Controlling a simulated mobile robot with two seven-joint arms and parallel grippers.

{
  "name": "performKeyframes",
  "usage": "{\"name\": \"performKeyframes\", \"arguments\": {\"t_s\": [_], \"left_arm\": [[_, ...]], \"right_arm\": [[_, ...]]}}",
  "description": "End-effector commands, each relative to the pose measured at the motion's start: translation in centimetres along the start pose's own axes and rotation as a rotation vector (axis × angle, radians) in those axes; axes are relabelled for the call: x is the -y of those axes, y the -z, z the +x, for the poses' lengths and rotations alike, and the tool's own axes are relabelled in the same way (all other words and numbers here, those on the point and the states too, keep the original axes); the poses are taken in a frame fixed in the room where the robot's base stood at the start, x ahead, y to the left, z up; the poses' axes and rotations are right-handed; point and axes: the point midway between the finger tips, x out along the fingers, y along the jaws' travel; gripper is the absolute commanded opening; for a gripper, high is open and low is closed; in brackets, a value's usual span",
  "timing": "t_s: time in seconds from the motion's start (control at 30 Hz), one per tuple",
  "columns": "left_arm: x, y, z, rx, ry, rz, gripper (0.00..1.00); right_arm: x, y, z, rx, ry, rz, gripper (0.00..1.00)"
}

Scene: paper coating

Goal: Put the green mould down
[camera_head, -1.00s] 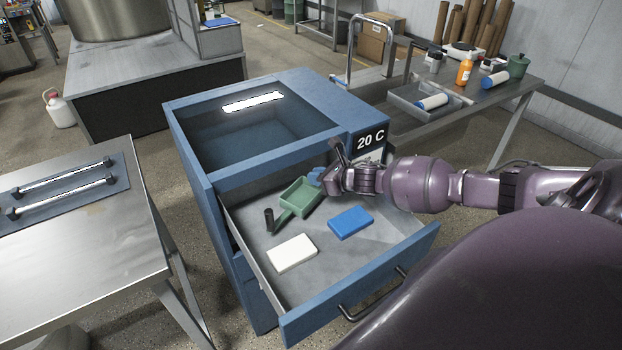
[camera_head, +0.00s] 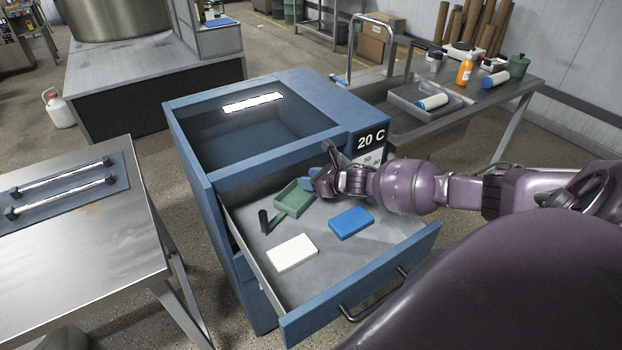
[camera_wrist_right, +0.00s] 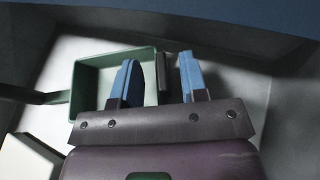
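The green mould (camera_head: 294,198) is a shallow open tray with a dark handle (camera_head: 264,221). It appears to rest flat on the floor of the pulled-out drawer (camera_head: 345,275), in the back left part. In the right wrist view the mould (camera_wrist_right: 85,62) shows its inside, empty. My right gripper (camera_head: 312,180) is at the mould's right side. Its two blue fingers (camera_wrist_right: 160,82) are apart, one over the tray's inside and one outside its right wall, with a dark strip between them; contact cannot be told. My left gripper is not in view.
A blue block (camera_head: 351,222) and a white block (camera_head: 292,252) lie in the drawer, in front of the mould. The blue cabinet (camera_head: 262,172) stands behind, marked 20 C. A steel table (camera_head: 90,240) stands at the left. The drawer's front right is clear.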

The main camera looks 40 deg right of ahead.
Motion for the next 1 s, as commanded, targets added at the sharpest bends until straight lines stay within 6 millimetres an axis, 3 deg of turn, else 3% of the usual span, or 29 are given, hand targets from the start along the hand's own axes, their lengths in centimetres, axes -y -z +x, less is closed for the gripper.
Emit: {"name": "performKeyframes", "arguments": {"t_s": [0.27, 1.0], "left_arm": [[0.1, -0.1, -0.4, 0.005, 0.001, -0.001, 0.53], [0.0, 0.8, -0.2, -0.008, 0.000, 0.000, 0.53]], "right_arm": [[0.1, -0.1, -0.8, -0.002, 0.001, 0.000, 0.40], [0.0, -0.2, -10.9, -0.001, 0.001, -0.001, 0.40]]}}
